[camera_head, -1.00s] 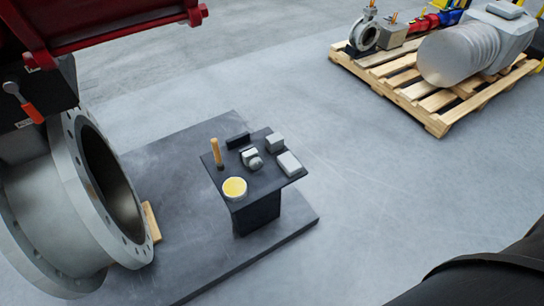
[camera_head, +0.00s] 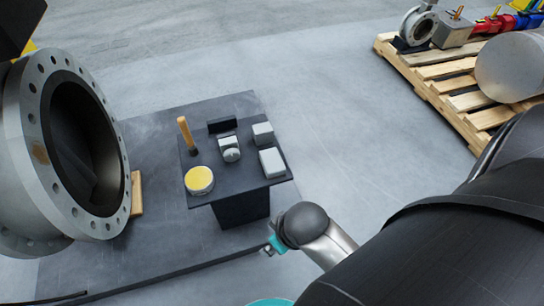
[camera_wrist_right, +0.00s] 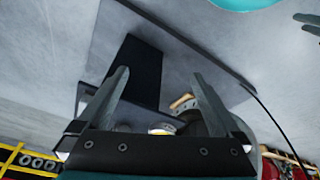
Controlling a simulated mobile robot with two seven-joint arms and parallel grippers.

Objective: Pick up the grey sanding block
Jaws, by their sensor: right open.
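Two grey blocks lie on the right side of a small dark table (camera_head: 237,187). One is a smaller grey block (camera_head: 262,133) at the back; the other is a larger, lighter grey block (camera_head: 271,162) in front. I cannot tell for sure which is the sanding block. My right arm reaches in from the lower right in the head view, its end near the table's front right corner. My right gripper (camera_wrist_right: 163,77) is open and empty in the right wrist view, with the dark pedestal beyond its fingers. A grey pronged shape at that view's edge may be my left gripper (camera_wrist_right: 308,23).
The table also holds a yellow-topped tin (camera_head: 199,180), a wooden-handled tool (camera_head: 186,134), a black block (camera_head: 222,124) and a grey rounded device (camera_head: 230,150). A large flanged valve (camera_head: 42,150) stands left. A loaded pallet (camera_head: 440,92) is at upper right.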

